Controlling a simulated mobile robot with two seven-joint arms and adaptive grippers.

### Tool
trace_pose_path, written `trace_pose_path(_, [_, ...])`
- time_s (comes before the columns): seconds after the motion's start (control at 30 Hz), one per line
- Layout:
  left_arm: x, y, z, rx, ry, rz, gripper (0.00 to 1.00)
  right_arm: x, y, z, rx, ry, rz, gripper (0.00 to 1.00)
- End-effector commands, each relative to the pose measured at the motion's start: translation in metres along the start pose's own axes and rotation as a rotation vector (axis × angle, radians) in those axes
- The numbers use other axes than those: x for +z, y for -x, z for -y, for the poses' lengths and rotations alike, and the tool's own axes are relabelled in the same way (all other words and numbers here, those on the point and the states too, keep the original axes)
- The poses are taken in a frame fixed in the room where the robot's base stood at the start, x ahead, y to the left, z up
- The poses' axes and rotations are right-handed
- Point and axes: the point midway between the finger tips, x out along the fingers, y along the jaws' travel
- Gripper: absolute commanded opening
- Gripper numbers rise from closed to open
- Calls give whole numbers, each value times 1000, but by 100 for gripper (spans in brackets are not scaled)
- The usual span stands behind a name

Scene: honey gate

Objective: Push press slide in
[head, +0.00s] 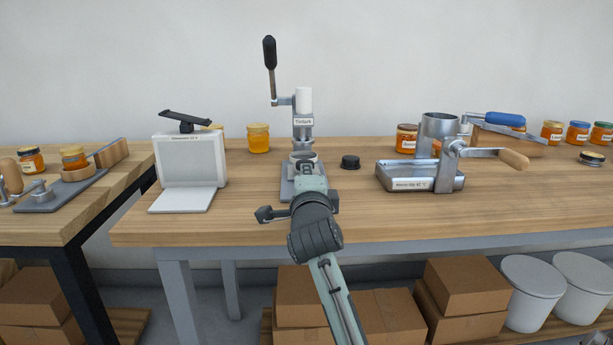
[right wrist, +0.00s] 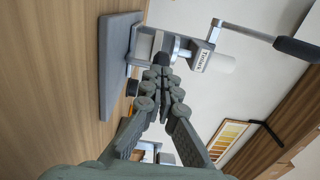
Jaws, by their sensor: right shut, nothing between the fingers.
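The lever press (head: 302,125) stands near the middle of the bench, with a white cylinder on top and a label on its front. Its black-handled lever (head: 270,55) points up. It also shows sideways in the right wrist view (right wrist: 205,52). The press slide (head: 303,155) is low over the grey base plate (head: 288,186), partly hidden by my gripper. My right gripper (head: 306,168) is shut and empty, its fingertips in front of the slide. In the right wrist view the fingertips (right wrist: 162,76) are close to the slide; I cannot tell whether they touch. My left gripper is not in view.
A white stand (head: 187,170) is left of the press. A black lid (head: 350,162) lies to its right, before a metal crank device (head: 432,160) with a tray. Honey jars (head: 258,137) stand along the back. The bench front is clear.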

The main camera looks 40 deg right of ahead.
Motion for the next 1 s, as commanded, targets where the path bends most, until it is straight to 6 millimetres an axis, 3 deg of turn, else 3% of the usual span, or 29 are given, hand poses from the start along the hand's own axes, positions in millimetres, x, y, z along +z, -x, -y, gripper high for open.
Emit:
trace_pose_path(0.2, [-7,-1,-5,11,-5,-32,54,0,-26,0,0,-4,0,0])
trace_pose_path(0.57, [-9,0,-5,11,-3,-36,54,0,-27,3,-4,-3,1,0])
trace_pose_path(0.67, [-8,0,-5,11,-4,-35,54,0,-27,14,-9,-6,0,0])
trace_pose_path(1.0, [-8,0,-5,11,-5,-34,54,-1,-25,78,-12,-6,-2,0])
